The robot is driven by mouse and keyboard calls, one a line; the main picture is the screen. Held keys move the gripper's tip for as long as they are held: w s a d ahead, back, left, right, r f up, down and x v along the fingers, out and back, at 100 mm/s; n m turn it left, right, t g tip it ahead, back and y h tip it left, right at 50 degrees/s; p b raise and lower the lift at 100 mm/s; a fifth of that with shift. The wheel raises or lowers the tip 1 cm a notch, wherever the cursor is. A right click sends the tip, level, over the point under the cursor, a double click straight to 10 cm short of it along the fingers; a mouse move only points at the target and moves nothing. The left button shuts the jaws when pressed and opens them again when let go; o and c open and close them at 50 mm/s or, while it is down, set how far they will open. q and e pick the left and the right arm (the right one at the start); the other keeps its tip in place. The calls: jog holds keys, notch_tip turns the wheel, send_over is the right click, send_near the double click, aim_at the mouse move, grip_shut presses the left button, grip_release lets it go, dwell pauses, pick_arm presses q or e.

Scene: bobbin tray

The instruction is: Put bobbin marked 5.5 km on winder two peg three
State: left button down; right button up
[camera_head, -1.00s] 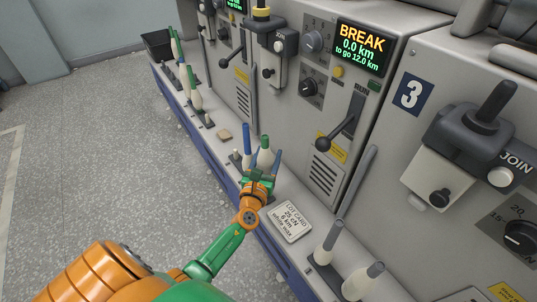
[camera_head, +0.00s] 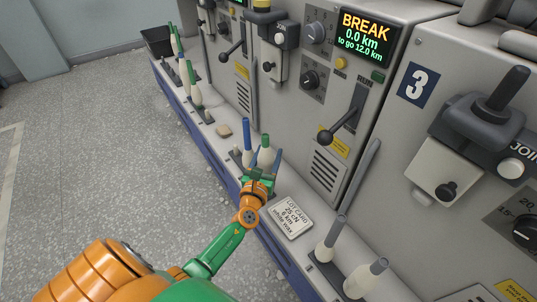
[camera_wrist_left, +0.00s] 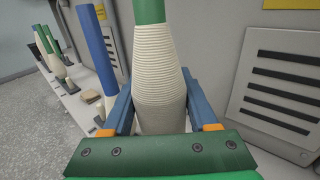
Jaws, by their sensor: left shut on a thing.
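My left gripper (camera_head: 259,172) is shut around a white yarn bobbin with a green tube top (camera_wrist_left: 157,75), its blue fingers on either side. The held bobbin also shows in the head view (camera_head: 265,157), upright above the machine's ledge; its foot is hidden, so I cannot tell whether it touches a peg. No 5.5 km marking is readable. A blue-topped bobbin (camera_head: 247,143) stands just left of it, and its blue tube shows in the left wrist view (camera_wrist_left: 97,45). A bare grey peg (camera_head: 237,154) shows beside it. My right gripper is not in view.
A lot card (camera_head: 290,217) lies right of the gripper. Two grey-topped bobbins (camera_head: 331,240) stand further right. Several bobbins (camera_head: 195,92) stand at the far left. A screen reads BREAK (camera_head: 365,35); a panel marked 3 (camera_head: 417,83) is at right. A lever (camera_head: 345,118) juts out behind.

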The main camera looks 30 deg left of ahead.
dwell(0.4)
pick_arm(q)
jog(key=shift+f, duration=0.15)
jog(key=shift+f+b, duration=0.5)
jog(key=shift+b, duration=0.15)
jog(key=shift+c, duration=2.2)
grip_release()
jog(key=p+v, duration=0.1)
jog(key=v, duration=1)
jog(key=shift+p, duration=0.3)
